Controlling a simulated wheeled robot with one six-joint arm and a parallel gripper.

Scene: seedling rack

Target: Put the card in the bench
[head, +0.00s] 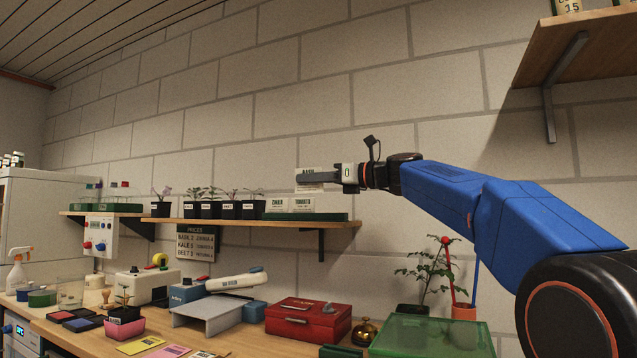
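My gripper (306,176) is at the picture's centre, pointing left, in front of the block wall and above the wall shelf. It is shut on a pale card (308,188) with dark lettering that seems to read BASIL; its fingers cover the card's middle. The card is upright, and appears just above a green card holder (340,216) on the shelf. Two similar cards, a left one (278,205) and a right one (302,205), stand in that holder. The wooden bench (245,342) runs along the bottom, well below my gripper.
Several potted seedlings (227,207) stand on the shelf (190,219) left of the holder. A higher shelf (570,45) juts out top right.

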